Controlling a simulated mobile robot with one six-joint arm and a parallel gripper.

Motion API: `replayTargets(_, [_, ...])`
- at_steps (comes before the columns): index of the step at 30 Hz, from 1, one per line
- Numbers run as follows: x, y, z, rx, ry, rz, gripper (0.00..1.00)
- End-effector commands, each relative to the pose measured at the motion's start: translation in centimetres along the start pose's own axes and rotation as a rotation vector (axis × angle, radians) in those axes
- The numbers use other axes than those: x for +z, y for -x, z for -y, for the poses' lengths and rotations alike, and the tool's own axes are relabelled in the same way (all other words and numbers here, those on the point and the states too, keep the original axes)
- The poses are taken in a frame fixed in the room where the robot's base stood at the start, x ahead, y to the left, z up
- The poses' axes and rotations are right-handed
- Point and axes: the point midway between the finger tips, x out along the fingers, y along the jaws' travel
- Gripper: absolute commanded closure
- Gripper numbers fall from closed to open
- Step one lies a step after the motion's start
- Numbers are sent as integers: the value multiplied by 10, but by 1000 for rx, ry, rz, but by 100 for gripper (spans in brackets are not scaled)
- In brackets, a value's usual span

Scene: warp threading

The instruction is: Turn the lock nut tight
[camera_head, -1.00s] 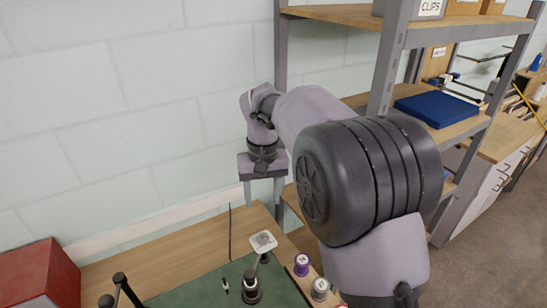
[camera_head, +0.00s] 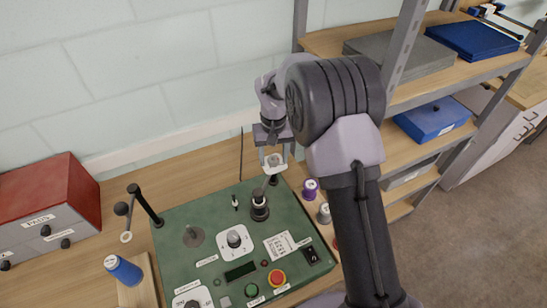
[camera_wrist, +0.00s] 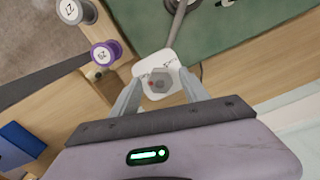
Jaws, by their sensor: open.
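The lock nut (camera_wrist: 160,81) is a grey hexagonal piece with a small red mark, on a white plate (camera_wrist: 143,70) with small printed symbols. In the head view the nut (camera_head: 274,159) sits at the top of a slanted arm rising from the green machine panel (camera_head: 170,235). My gripper (camera_wrist: 162,79) is open, and in the wrist view its two fingers lie to either side of the nut. I cannot tell whether they touch it or are still above it. In the head view my gripper (camera_head: 276,158) is over the white plate.
A black post (camera_head: 259,208) stands at the base of the slanted arm. Purple (camera_head: 310,189) and grey (camera_head: 324,213) spools stand right of the panel. A red box (camera_head: 50,210) is at the left, and shelving stands behind at the right.

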Motion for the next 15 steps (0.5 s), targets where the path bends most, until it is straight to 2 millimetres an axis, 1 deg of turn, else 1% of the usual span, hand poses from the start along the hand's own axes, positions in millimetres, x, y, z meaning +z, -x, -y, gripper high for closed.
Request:
replayTargets(6, [0,0,0,0,0,-1,47])
replayTargets(8, [0,0,0,0,0,-1,59])
replayTargets(12, [0,0,0,0,0,-1,86])
replayTargets(14, [0,0,0,0,0,-1,98])
replayTargets(15, [0,0,0,0,0,-1,100])
